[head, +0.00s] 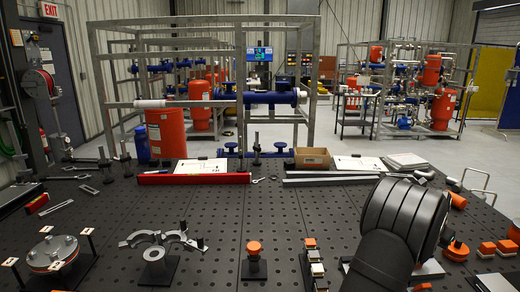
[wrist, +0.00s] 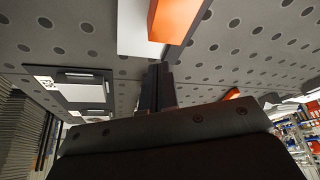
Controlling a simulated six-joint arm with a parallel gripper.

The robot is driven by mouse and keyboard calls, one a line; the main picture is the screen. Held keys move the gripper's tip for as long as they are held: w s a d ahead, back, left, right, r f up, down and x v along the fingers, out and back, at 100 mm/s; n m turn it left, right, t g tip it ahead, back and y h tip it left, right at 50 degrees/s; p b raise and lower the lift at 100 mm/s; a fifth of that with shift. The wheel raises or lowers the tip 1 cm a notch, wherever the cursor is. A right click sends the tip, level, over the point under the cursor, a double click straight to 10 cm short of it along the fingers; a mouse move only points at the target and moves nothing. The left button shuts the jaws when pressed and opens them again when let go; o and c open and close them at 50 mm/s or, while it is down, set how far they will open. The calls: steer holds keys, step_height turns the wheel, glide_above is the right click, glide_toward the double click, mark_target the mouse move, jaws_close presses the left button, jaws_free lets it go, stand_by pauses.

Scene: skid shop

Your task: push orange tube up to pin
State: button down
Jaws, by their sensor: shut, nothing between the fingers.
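In the wrist view my gripper (wrist: 160,70) is shut and empty, its dark fingers close together above the perforated table. Just ahead of the fingertips, at the top edge, an orange piece (wrist: 176,20) lies over a pale plate (wrist: 137,30); it may be the orange tube, but it is cut off by the frame. I cannot tell whether the fingers touch it. In the head view my dark arm fills the right side and hides the gripper. A short orange cylinder (head: 457,201) shows just right of the arm. I cannot make out the pin for certain.
Orange-topped blocks (head: 487,248) and an orange knob (head: 457,249) stand right of my arm. An orange-capped post (head: 254,248) and a clamp (head: 160,241) stand left of it. A red bar (head: 194,178) lies farther back. The middle of the perforated table (head: 290,205) is mostly clear.

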steer(key=shift+f, duration=1.15)
steer(key=shift+d, duration=0.15)
steer(key=shift+d, duration=0.5)
step_height(320, 180, up, 7)
stand_by(0.4)
